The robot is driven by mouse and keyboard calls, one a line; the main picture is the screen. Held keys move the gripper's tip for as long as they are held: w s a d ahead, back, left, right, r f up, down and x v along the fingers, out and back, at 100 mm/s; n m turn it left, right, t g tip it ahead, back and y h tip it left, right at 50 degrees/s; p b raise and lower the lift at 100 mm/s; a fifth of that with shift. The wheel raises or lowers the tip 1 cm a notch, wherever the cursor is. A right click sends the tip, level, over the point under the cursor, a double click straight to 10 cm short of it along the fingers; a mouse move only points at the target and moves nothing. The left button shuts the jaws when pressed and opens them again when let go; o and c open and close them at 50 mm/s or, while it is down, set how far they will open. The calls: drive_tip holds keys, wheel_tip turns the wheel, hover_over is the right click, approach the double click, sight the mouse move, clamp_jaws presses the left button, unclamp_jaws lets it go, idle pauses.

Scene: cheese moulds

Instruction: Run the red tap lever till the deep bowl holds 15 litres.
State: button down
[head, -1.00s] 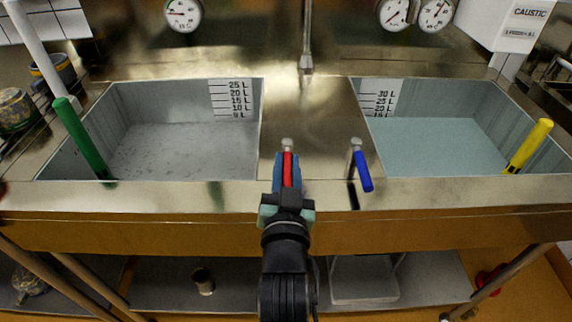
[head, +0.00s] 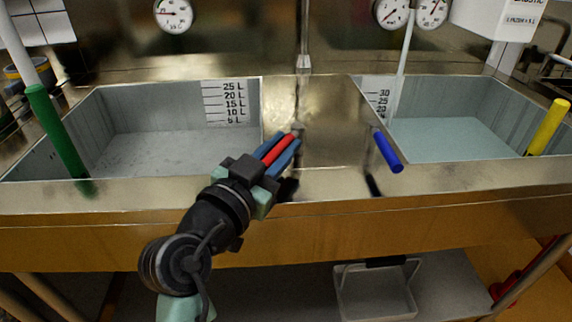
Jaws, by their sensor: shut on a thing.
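My gripper (head: 276,152) is shut on the red tap lever (head: 280,150), at the front of the steel strip between two sunken basins. The lever points down to the left. The right basin (head: 480,105) has a scale (head: 376,96) reading up to 30 L and holds pale blue-green water (head: 450,140). A thin pale streak, which looks like running water (head: 402,70), comes down into it. The water's edge meets the wall near the scale's low end; the exact mark is unclear. The left basin (head: 150,105) has a scale (head: 226,103) up to 25 L and a grey floor.
A blue lever (head: 388,152) stands just right of the red one. A green handle (head: 58,130) is at the left basin and a yellow one (head: 547,128) at the right. Gauges (head: 173,14) hang behind. A grey tray (head: 375,290) sits below.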

drive_tip(key=shift+w+a+m+g+h+b, duration=0.1)
drive_tip(key=shift+a+m+g+h+b, duration=0.05)
drive_tip(key=shift+m+g+h+b, duration=0.3)
drive_tip(key=c, duration=0.8)
unclamp_jaws()
drive_tip(key=shift+o, duration=0.2)
drive_tip(key=v, duration=1.3)
drive_tip(key=shift+p, duration=0.45)
drive_tip(key=shift+f, duration=0.15)
